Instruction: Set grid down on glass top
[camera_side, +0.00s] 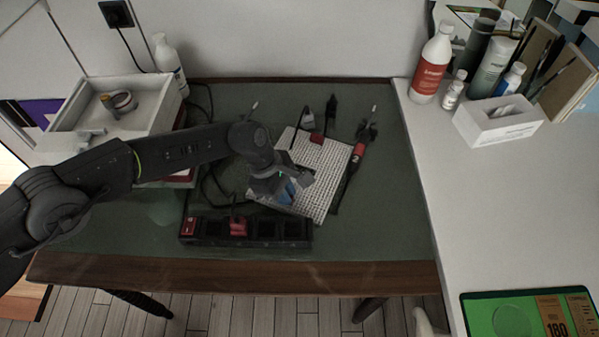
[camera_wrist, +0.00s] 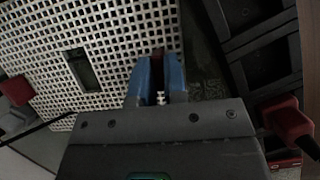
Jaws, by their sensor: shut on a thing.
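The grid (camera_side: 325,180) is a pale perforated panel over the right half of the dark green glass top (camera_side: 395,205). It fills the upper left of the wrist view (camera_wrist: 115,35), with a small dark slot in it. My gripper (camera_side: 287,190) has blue fingers and is at the grid's near left edge. In the wrist view my gripper (camera_wrist: 157,78) is closed at the grid's edge, with something dark red between the fingers. The exact grip is partly hidden. I cannot tell whether the grid touches the glass top or hovers just above it.
A red and black tool (camera_side: 353,168) lies close along the grid's right side. Dark tools stand at its back edge. A white tray (camera_side: 140,115) is at the back left. The glass at right is clear.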

